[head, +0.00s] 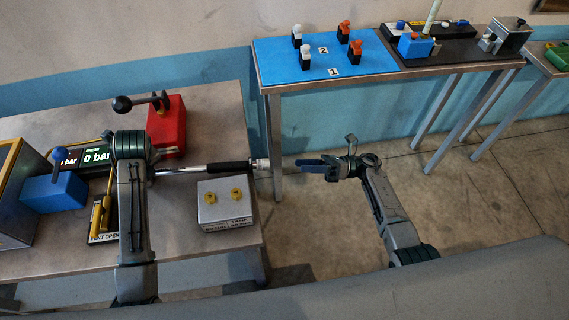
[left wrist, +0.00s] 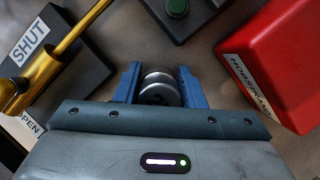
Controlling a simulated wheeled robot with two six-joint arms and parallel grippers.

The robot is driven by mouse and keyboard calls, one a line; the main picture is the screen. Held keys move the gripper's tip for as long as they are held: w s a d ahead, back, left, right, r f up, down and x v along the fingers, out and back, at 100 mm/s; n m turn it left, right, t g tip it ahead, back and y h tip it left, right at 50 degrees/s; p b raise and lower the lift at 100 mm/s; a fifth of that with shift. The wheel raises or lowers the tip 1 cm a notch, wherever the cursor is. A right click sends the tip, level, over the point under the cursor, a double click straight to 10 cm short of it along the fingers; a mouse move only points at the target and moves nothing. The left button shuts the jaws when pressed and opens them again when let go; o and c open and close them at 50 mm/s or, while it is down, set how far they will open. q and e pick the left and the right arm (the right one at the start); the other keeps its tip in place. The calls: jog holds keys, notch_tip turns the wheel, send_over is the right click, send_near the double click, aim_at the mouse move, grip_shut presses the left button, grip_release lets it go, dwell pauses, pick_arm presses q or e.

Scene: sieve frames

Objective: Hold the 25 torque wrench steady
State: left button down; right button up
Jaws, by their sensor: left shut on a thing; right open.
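The torque wrench is a long silver bar (head: 190,169) with a black grip (head: 228,167) and a pale end at its right. It reaches from my left gripper past the bench's right edge. My left gripper (left wrist: 158,88) is shut on its silver round end (left wrist: 160,95), which shows between the blue fingers in the left wrist view. In the head view my left wrist hides that hold. My right gripper (head: 308,163) is open and empty, to the right of the wrench's pale end and apart from it. No 25 marking is readable.
A grey box (head: 224,214) with yellow knobs stands in front of the wrench. A red block (head: 167,127) with a black-knobbed lever stands behind. A blue block (head: 53,193) and a gauge display (head: 97,155) are at left. A blue-matted table (head: 267,75) stands beyond; open floor lies at right.

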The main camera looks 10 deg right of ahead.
pick_arm(q)
jog(key=c, duration=0.9)
grip_release()
jog(key=shift+o, duration=0.2)
